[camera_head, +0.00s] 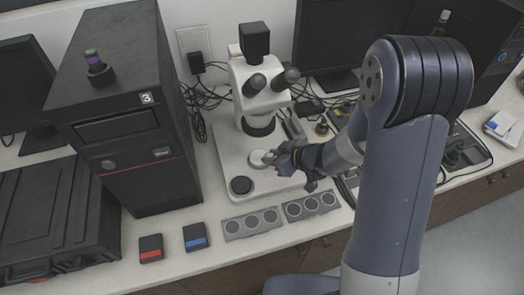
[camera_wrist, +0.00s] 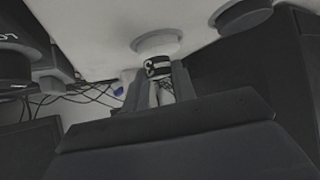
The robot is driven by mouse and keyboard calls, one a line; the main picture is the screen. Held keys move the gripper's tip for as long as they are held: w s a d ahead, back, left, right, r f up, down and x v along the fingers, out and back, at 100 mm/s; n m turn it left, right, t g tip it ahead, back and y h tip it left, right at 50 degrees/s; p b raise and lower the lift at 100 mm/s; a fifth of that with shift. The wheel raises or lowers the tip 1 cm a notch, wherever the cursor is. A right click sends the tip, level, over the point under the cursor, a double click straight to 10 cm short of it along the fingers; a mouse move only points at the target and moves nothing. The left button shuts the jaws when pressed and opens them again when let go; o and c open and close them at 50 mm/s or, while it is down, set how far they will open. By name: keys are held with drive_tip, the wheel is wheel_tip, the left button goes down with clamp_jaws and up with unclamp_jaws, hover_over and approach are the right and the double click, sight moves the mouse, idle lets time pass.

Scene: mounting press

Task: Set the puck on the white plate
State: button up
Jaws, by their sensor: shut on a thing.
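The white plate (camera_head: 260,158) is a round disc on the microscope's white base; it also shows in the wrist view (camera_wrist: 158,43). My gripper (camera_head: 275,160) is right beside the plate, at its right edge in the head view. In the wrist view its fingers are shut on the puck (camera_wrist: 158,66), a small dark piece with a white mark. The puck is close against the plate in that view; I cannot tell whether they touch. In the head view the puck is hard to make out at the fingertips.
The microscope (camera_head: 262,85) stands just behind the plate. Grey trays with round wells (camera_head: 252,222) lie at the bench's front edge. Red-marked (camera_head: 150,248) and blue-marked (camera_head: 196,237) boxes and a black tower (camera_head: 125,110) are left.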

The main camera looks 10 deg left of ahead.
sight(266, 154)
drive_tip(key=shift+w+a, duration=0.25)
drive_tip(key=shift+a, duration=0.35)
drive_tip(key=a, duration=0.1)
drive_tip(key=w+a, duration=0.1)
drive_tip(key=shift+w+a+r+p, duration=0.1)
drive_tip(key=shift+w+a+p, duration=0.15)
drive_tip(key=shift+a+p, duration=0.1)
drive_tip(key=shift+f, duration=0.7)
drive_tip(key=shift+d+f, duration=0.15)
drive_tip(key=shift+f+b, duration=0.2)
drive_tip(key=shift+b, duration=0.1)
drive_tip(key=o, duration=1)
drive_tip(key=shift+r, duration=0.1)
